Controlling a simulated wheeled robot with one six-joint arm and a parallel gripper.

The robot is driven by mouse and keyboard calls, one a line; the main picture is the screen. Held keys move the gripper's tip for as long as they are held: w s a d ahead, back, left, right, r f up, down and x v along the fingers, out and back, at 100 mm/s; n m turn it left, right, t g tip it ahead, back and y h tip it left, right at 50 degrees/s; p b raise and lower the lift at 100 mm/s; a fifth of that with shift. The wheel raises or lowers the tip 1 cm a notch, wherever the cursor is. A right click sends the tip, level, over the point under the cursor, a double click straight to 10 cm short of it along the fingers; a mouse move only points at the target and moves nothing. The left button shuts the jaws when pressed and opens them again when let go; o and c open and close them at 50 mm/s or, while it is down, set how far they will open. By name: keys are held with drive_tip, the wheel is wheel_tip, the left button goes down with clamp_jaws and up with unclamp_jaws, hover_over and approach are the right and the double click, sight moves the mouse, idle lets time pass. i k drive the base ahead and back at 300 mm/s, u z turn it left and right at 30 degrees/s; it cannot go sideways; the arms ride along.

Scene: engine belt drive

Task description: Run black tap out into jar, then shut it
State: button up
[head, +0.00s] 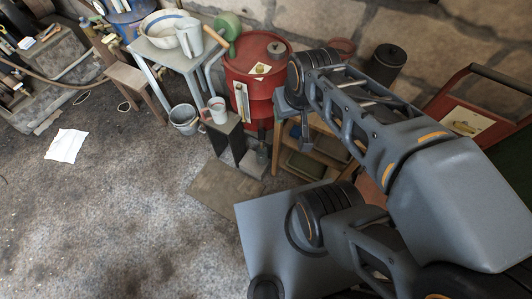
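A red drum (262,72) stands against the wall at the upper middle, with a pale upright strip on its front. A small pale vessel with a pinkish handle (217,109), which may be the jar, stands upright on a dark stand left of the drum's lower part. I cannot make out a black tap for certain; the drum's lower front is small and dark. My gripper (298,122) hangs at the end of my arm, just right of the drum and apart from the pale vessel. Its fingers are too small and dark to read, and I see nothing clearly held.
A grey bench (180,56) at upper left bears a bowl (163,26) and a light jug (189,37). A bucket (184,119) stands on the floor before it. A wooden shelf (318,150) is behind my arm. The left floor is mostly open, with a paper sheet (66,145).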

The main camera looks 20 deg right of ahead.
sight(261, 132)
drive_tip(key=k, duration=1.7)
drive_tip(key=z, duration=0.05)
drive_tip(key=i, duration=0.4)
drive_tip(key=u, duration=0.05)
